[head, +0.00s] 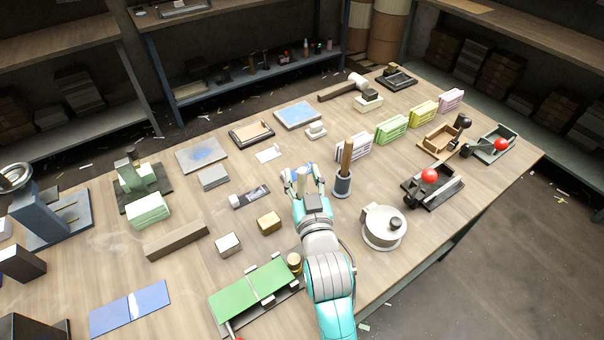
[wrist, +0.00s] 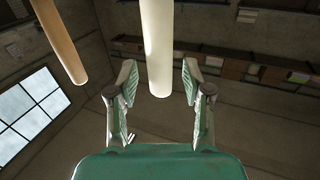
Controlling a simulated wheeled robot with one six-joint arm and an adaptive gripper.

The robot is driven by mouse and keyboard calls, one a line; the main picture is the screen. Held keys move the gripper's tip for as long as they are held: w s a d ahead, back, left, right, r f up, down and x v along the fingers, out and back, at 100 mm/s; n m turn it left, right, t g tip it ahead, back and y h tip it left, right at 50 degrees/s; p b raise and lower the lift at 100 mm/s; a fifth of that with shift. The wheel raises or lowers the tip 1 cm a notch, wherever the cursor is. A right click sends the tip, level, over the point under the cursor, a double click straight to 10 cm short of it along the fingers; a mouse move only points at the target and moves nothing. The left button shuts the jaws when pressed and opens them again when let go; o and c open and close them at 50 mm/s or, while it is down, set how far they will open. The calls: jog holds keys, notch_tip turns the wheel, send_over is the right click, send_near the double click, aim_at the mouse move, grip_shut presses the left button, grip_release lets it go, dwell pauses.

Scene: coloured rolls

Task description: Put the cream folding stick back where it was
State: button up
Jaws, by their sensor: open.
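The cream folding stick (wrist: 158,45) shows in the wrist view as a smooth pale rod. One rounded end lies between my fingers and the rest runs out of the top of the picture. My gripper (wrist: 160,85) is open, with one finger on each side of the stick and a visible gap to each. In the head view my gripper (head: 304,178) is over the middle of the bench, and a pale bit of the stick (head: 303,175) shows between the fingers. Much of it is hard to make out there.
A brown wooden stick (head: 347,158) stands in a grey holder (head: 342,186) close right of my gripper; it also shows in the wrist view (wrist: 58,40). Several coloured racks stand behind right.

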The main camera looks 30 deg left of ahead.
jog(key=v, duration=1.1)
jog(key=shift+s+d, duration=0.15)
